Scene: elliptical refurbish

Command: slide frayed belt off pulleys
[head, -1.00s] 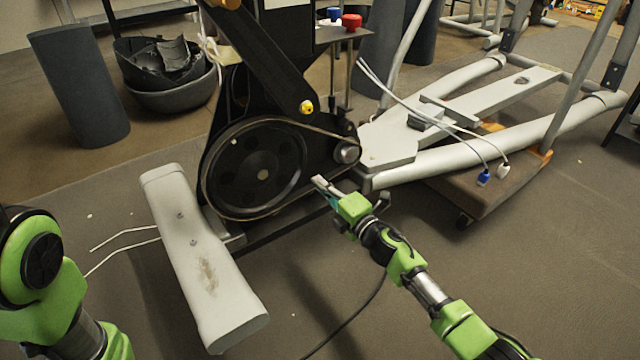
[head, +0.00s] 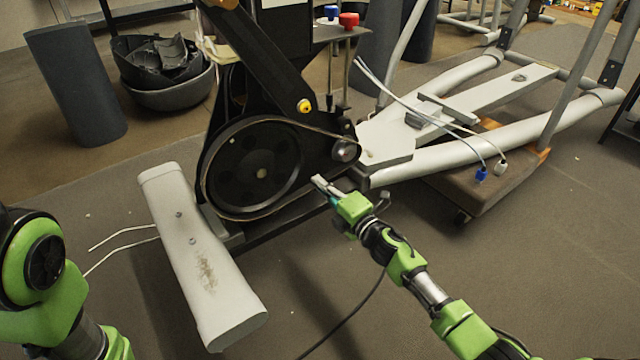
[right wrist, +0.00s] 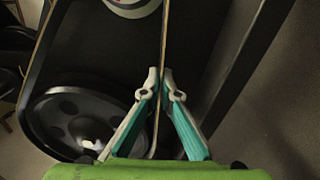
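The frayed belt (head: 318,129) is a thin loop around the large black pulley (head: 240,165) and the small silver pulley (head: 346,151) of the elliptical. In the right wrist view the belt (right wrist: 164,38) shows edge-on as a thin line with a pale edge, running between the fingers. My right gripper (head: 319,183) is at the lower run, just below the small pulley. Its fingertips (right wrist: 160,85) are drawn close together on both sides of the belt. My left arm (head: 40,265) shows at the left edge; its gripper is out of view.
A pale grey foot bar (head: 198,255) lies in front of the pulleys. The grey frame (head: 450,155) rests on a wooden dolly (head: 490,195) at the right, with loose cables above it. A dark bin (head: 175,92) stands behind.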

